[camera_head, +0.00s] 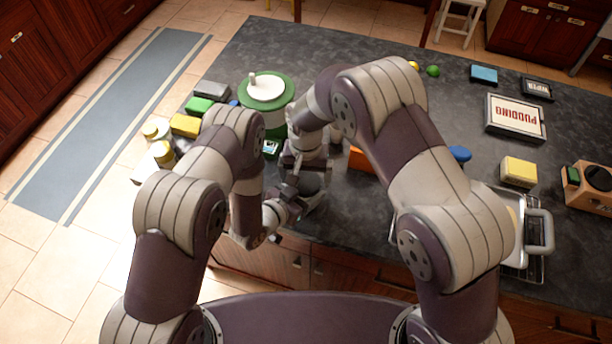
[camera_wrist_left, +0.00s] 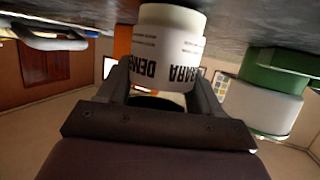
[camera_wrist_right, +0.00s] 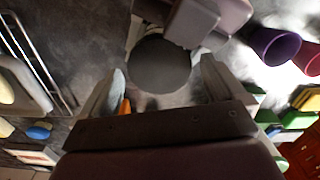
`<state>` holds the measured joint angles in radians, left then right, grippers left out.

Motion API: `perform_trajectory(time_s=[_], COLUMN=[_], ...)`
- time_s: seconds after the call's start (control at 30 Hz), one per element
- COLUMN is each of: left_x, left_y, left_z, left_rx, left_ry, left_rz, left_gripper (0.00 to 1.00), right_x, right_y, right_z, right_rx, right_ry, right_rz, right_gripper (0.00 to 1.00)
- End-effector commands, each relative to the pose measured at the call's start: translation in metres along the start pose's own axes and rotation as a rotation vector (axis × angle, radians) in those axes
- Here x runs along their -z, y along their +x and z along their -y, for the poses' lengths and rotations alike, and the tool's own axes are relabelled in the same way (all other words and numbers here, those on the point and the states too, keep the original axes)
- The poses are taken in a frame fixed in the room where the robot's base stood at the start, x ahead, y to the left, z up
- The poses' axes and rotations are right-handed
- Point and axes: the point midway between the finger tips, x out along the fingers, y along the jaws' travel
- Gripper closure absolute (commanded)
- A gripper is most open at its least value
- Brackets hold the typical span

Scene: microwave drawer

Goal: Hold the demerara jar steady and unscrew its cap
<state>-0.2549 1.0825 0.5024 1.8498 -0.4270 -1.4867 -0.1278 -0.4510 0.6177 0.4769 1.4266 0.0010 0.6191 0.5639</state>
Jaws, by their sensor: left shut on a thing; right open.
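The demerara jar (camera_wrist_left: 172,47) is white with black lettering and appears upside down in the left wrist view. My left gripper (camera_wrist_left: 160,72) is shut on its body, one finger on each side. A dark cap edge (camera_wrist_left: 156,101) shows between the fingers. In the right wrist view the round, dark grey cap (camera_wrist_right: 160,65) is seen from above. My right gripper (camera_wrist_right: 163,70) is open, with its fingers on either side of the cap in the picture; I cannot tell whether they touch it. In the head view my arms hide most of the jar.
A green-and-white round container (camera_head: 266,92) stands behind the jar. An orange box (camera_head: 364,160) is close on its right. Several small packs and jars crowd the counter's left end. A metal tray with a handle (camera_head: 541,232) lies at right. The dark counter (camera_head: 455,100) has free room.

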Motion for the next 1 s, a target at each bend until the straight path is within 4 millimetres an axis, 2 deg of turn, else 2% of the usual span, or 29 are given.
perform_trajectory(time_s=[0.13, 0.3, 0.37, 0.6, 0.67, 0.77, 1.0], left_x=[0.000, 0.000, 0.000, 0.000, 0.000, 0.000, 0.000], left_y=[0.000, 0.000, 0.000, 0.000, 0.000, 0.000, 0.000], left_z=[0.000, 0.001, 0.001, 0.001, 0.001, 0.001, 0.001], left_rx=[0.001, 0.002, 0.002, 0.003, 0.003, 0.003, 0.003], left_ry=[0.000, -0.001, -0.001, -0.001, -0.001, -0.001, -0.001], left_rz=[0.001, 0.001, 0.000, 0.001, 0.001, 0.000, 0.000], left_gripper=[1.00, 1.00, 1.00, 1.00, 1.00, 1.00, 1.00], right_x=[0.000, 0.000, 0.001, 0.002, 0.001, -0.001, -0.001], right_y=[-0.027, -0.040, -0.044, -0.066, -0.069, -0.066, -0.022], right_z=[0.001, 0.000, 0.001, 0.000, 0.000, 0.000, -0.001], right_rx=[0.002, 0.001, 0.002, 0.004, 0.002, -0.002, -0.005], right_ry=[-0.001, 0.060, 0.172, 0.787, 0.885, 0.973, 0.988], right_rz=[-0.003, -0.001, -0.004, -0.005, -0.002, 0.001, 0.002], right_gripper=[0.02, 0.03, 0.03, 0.03, 0.03, 0.03, 0.03])
